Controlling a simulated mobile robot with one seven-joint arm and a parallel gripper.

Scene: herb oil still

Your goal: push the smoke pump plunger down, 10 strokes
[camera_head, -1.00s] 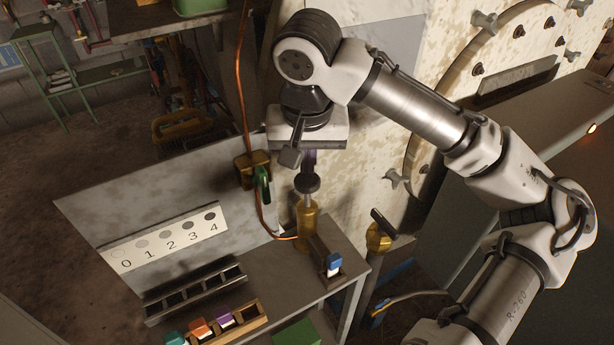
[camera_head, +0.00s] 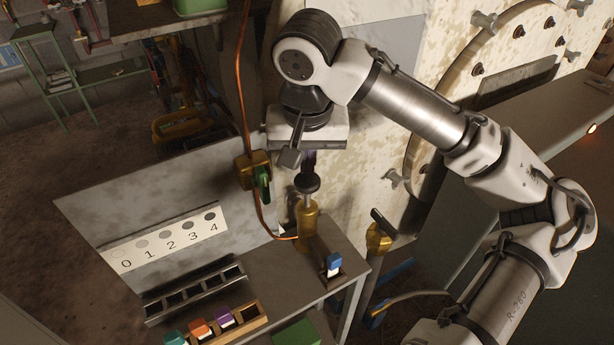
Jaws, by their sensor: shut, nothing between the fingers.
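The smoke pump (camera_head: 308,221) is a brass cylinder standing upright at the back right of the small grey table. Its plunger has a dark round knob (camera_head: 307,183) on top, which stands above the brass body on a short stem. My gripper (camera_head: 307,166) points down from above, directly over the knob. Its fingers are shut and empty, and mostly hidden by the gripper body. The fingertips are at or just above the knob; I cannot tell whether they touch it.
A brass valve with a green handle (camera_head: 262,182) and a copper pipe (camera_head: 243,80) stand left of the pump. A smoke scale card (camera_head: 165,240), a dark slotted rack (camera_head: 195,293), a wooden rack with coloured-cap vials (camera_head: 245,323) and a blue-capped vial (camera_head: 333,265) are nearby.

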